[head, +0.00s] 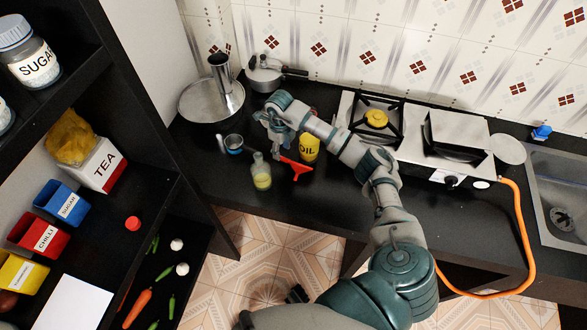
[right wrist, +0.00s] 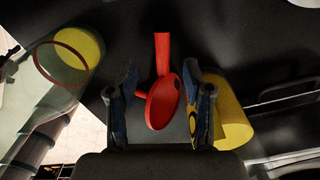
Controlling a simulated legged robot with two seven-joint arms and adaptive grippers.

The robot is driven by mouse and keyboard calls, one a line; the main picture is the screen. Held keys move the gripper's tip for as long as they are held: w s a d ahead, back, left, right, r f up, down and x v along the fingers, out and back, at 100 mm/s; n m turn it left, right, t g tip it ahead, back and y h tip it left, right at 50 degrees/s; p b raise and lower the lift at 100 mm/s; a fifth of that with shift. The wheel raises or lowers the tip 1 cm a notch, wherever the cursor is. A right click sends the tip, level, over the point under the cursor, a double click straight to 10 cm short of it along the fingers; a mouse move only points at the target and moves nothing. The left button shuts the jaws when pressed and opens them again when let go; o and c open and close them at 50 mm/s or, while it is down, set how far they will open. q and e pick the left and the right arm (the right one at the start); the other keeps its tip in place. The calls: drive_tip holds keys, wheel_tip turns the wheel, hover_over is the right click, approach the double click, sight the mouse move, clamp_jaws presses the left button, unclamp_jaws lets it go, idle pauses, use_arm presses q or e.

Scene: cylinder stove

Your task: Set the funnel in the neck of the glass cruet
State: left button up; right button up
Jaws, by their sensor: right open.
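The red funnel (head: 297,168) rests on the dark counter, just right of the glass cruet (head: 261,174) and apart from it. The cruet stands upright with yellow liquid low in it. My right gripper (head: 274,136) is open, above and behind the funnel in the head view. In the right wrist view, the funnel (right wrist: 163,100) shows between the spread fingers of the right gripper (right wrist: 160,86), with no finger clearly touching it. The cruet (right wrist: 72,58) shows to the left in that view. My left gripper is not in view.
A yellow oil container (head: 309,150) stands right behind the funnel, close to my right finger in the wrist view (right wrist: 232,118). The stove (head: 458,165) is right. The counter's front edge is near the cruet.

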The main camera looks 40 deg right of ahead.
sight(283, 158)
drive_tip(key=f, duration=0.4)
drive_tip(key=shift+s+d+f, duration=0.2)
drive_tip(key=shift+d+f, duration=0.05)
drive_tip(key=shift+f, duration=0.05)
drive_tip(key=shift+d+f, duration=0.15)
drive_tip(key=shift+f, duration=0.25)
drive_tip(key=shift+a+r, duration=0.1)
drive_tip(key=shift+a, duration=0.1)
clamp_jaws()
